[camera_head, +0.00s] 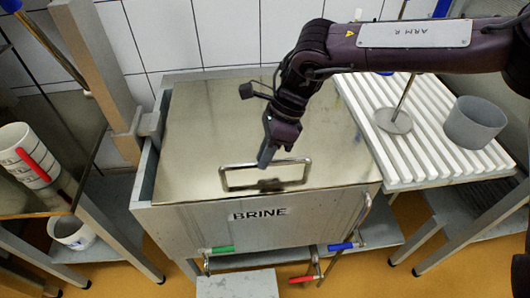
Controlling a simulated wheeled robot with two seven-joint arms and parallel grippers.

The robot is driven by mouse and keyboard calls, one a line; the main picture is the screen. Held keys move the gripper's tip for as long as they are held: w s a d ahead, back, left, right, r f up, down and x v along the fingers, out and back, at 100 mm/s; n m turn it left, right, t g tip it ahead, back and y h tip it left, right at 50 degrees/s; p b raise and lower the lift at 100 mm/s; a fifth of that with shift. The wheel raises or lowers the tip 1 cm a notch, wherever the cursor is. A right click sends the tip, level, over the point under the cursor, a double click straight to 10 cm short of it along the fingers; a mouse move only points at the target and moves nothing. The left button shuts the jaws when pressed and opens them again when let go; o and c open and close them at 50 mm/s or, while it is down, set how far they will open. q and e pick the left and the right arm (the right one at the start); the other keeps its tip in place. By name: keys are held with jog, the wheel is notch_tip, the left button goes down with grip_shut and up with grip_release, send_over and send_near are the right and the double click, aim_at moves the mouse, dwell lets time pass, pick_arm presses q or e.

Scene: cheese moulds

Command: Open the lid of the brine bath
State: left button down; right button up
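The brine bath (190,228) is a steel tank marked BRINE, in the middle of the head view. Its flat, shiny lid (205,120) lies shut on top. A bar handle (238,187) stands near the lid's front edge. My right gripper (266,158) comes down from the upper right, with its fingertips at the middle of the handle's top bar. I cannot tell whether they touch it or are closed around it. The fingers show edge-on, so their opening is hidden. My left gripper is not in view.
Stacked white moulds (28,155) are at the left. A grey post (95,60) stands at the back left. Pipes with coloured handles (340,247) are in front.

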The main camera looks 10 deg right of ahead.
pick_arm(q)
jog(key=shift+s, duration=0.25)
pick_arm(e)
grip_shut()
